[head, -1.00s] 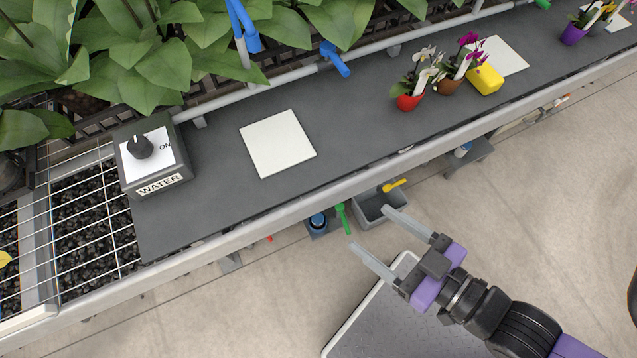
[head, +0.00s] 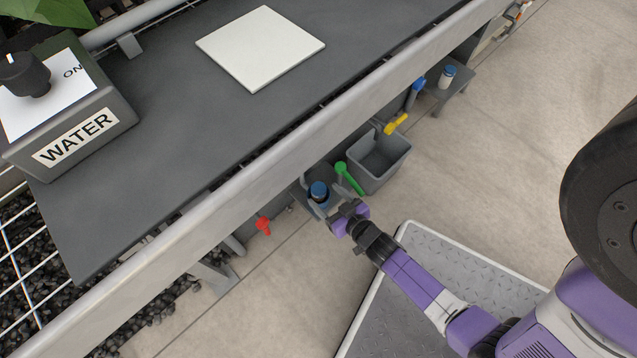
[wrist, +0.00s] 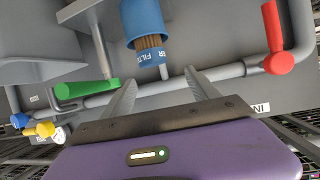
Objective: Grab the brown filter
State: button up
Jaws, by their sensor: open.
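The brown filter (wrist: 150,42) shows in the wrist view as a short ribbed brown band between a blue cap (wrist: 142,17) and a lower blue part lettered "FILTER". In the head view only its blue top (head: 319,189) shows clearly, below the bench's front edge. My gripper (wrist: 160,80) is open and empty. Its two fingers point toward the filter, one to each side in the picture, and appear short of it. In the head view my gripper (head: 338,208) is just in front of the filter, with its fingers partly hidden.
A green handle (wrist: 87,88) is left of the filter and a red handle (wrist: 272,38) right, both on grey pipes. A grey bin (head: 381,160) stands beside the filter. The bench's edge (head: 240,190) lies above. Open floor is in front.

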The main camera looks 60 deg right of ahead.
aim_at(316, 186)
jog(key=shift+w+d+f+b, duration=0.15)
jog(key=shift+w+d+f, duration=0.15)
jog(key=shift+f, duration=0.3)
jog(key=shift+w+d+f+b, duration=0.15)
jog(key=shift+d+f, duration=0.1)
jog(key=shift+f, duration=0.3)
jog(key=b+x, duration=0.1)
jog(key=x, duration=0.2)
jog(key=b+x, duration=0.2)
jog(key=x, duration=0.2)
jog(key=shift+d+f, duration=0.15)
jog(key=shift+f, duration=0.15)
grip_shut()
jog(key=shift+r, duration=0.15)
